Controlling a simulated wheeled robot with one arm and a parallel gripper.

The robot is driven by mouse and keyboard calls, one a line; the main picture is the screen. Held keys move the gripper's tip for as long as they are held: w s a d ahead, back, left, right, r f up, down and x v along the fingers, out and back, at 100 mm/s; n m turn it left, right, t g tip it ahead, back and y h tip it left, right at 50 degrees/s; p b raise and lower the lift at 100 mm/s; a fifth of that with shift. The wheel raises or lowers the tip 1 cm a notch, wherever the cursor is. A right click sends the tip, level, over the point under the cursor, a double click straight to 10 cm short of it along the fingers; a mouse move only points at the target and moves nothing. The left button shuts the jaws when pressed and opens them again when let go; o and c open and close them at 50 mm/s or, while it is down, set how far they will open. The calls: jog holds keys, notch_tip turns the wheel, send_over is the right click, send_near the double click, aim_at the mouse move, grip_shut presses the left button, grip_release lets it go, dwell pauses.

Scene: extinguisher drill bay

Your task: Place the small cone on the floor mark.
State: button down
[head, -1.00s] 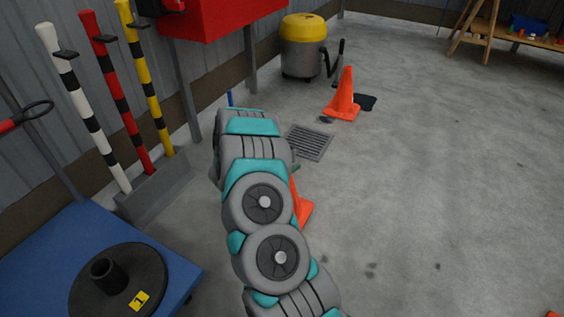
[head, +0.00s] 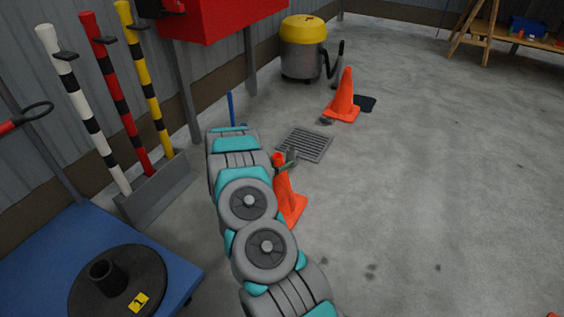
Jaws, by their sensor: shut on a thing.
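An orange cone (head: 291,202) stands upright beside the right edge of my arm, partly hidden by it. My gripper (head: 285,164) shows only in part, as grey-green fingers at the cone's top. It is shut on the cone near its tip. I cannot tell whether the cone's base touches the floor. I cannot make out a clear floor mark; my arm hides part of the floor.
A floor grate (head: 304,144) lies behind the held cone. A blue platform (head: 52,246) with a black round base (head: 122,285) is at the front left. Striped posts (head: 102,98) and a yellow-topped vacuum (head: 303,47) line the wall. The floor to the right is largely clear.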

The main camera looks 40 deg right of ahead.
grip_release()
dwell(0.3)
